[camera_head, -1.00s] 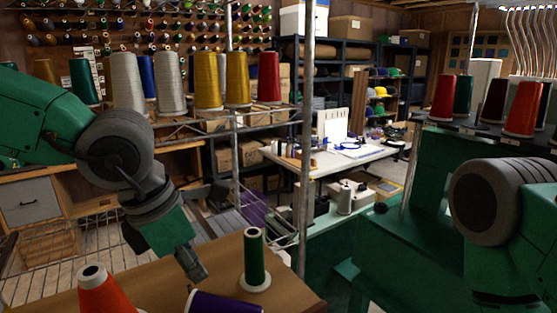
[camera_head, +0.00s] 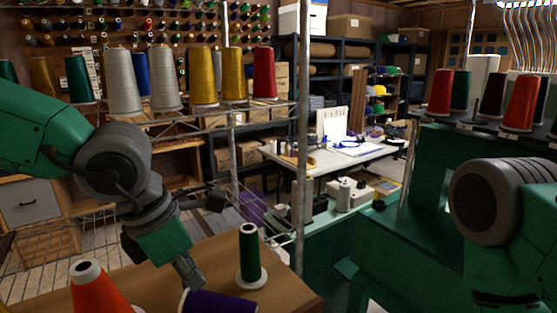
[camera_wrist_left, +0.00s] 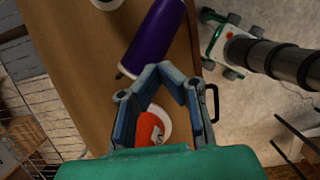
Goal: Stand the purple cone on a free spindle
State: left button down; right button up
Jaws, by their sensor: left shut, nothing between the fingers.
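The purple cone (camera_head: 222,302) lies on its side on the brown table, cut off by the bottom edge in the head view. In the left wrist view the purple cone (camera_wrist_left: 156,38) lies just beyond my left fingertips. My left gripper (camera_head: 192,283) points down over the table beside the cone. Its fingertips (camera_wrist_left: 166,72) meet with nothing held; whether they touch the cone I cannot tell. My right arm shows at the right, but its gripper is out of view. Several cones stand on the rack (camera_head: 200,121); I cannot make out a bare spindle.
An orange cone (camera_head: 95,288) and a dark green cone (camera_head: 249,257) stand on the table (camera_head: 285,291). The orange cone (camera_wrist_left: 149,128) also shows between my fingers in the wrist view, lower down. A metal post (camera_head: 303,150) rises behind the table.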

aim_at(184, 296)
pick_arm(q)
jog(key=shift+a+f+b, duration=0.25)
jog(key=shift+a+f, duration=0.15)
jog(key=shift+f, duration=0.25)
jog(key=shift+a+f+b, duration=0.25)
jog(key=shift+a+f, duration=0.1)
jog(key=shift+f, duration=0.3)
jog(key=shift+a+f+b, duration=0.25)
jog(key=shift+a+f, duration=0.15)
jog(key=shift+f, duration=0.25)
jog(key=shift+d+f, duration=0.2)
jog(key=shift+d, duration=0.2)
jog(key=shift+d+f, duration=0.2)
jog(key=shift+d, duration=0.3)
jog(key=shift+a, duration=0.6)
jog(key=shift+a+r, duration=0.15)
jog(key=shift+r, duration=0.05)
notch_tip(184, 296, up, 7)
jog(key=p, duration=0.8)
jog(key=shift+d+f, duration=0.2)
jog(key=shift+d, duration=0.05)
pick_arm(e)
notch_tip(184, 296, up, 7)
jog(key=a, duration=0.1)
